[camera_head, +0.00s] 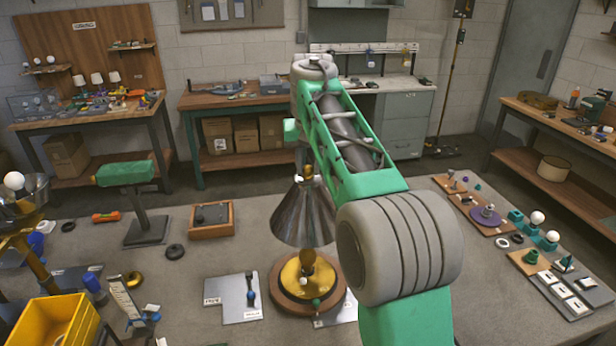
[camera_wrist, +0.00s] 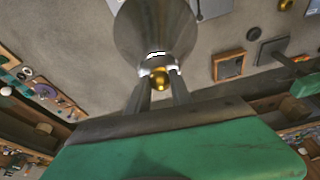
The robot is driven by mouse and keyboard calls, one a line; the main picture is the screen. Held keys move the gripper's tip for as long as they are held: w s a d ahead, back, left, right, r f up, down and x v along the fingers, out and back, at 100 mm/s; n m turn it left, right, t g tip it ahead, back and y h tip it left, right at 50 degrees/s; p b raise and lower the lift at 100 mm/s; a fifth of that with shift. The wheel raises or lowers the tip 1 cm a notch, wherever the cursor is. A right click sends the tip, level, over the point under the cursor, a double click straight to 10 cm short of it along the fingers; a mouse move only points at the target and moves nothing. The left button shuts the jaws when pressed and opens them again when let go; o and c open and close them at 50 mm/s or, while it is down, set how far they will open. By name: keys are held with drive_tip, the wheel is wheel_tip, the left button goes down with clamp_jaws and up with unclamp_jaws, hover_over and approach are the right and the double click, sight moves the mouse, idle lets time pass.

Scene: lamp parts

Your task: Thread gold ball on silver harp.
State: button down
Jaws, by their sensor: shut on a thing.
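My gripper (camera_wrist: 160,80) is shut on the gold ball (camera_wrist: 159,77), which sits between its two fingertips. The ball also shows as a small gold spot in the head view (camera_head: 308,169), at the top of the silver cone shade (camera_head: 303,214). The shade's narrow top is right beside the ball in the wrist view (camera_wrist: 155,25), with a bright ring there. The silver harp cannot be made out; the shade hides it. I cannot tell whether ball and harp touch. Below the shade stands the round wooden lamp base (camera_head: 283,292) with a gold centre.
Grey plates (camera_head: 232,299) lie left of the lamp base. A wooden tray (camera_head: 211,219) and a green-topped stand (camera_head: 147,225) are further left. A yellow bin (camera_head: 60,325) is at the front left. Boards with bulbs and small parts (camera_head: 488,214) lie at the right.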

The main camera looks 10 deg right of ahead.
drive_tip(key=shift+s+a+f+m+p, duration=0.1)
drive_tip(key=shift+f+m+p, duration=0.25)
drive_tip(key=shift+p, duration=0.25)
drive_tip(key=shift+f+m, duration=0.15)
drive_tip(key=shift+m, duration=0.3)
drive_tip(key=c, duration=1.5)
unclamp_jaws()
drive_tip(key=shift+o, duration=1.2)
drive_tip(key=shift+r, duration=0.25)
drive_tip(key=shift+f+b, duration=0.1)
drive_tip(key=shift+b, duration=0.35)
drive_tip(key=shift+n+b, duration=0.3)
drive_tip(key=shift+n, duration=0.1)
drive_tip(key=shift+n+b, duration=0.3)
drive_tip(key=shift+b, duration=0.15)
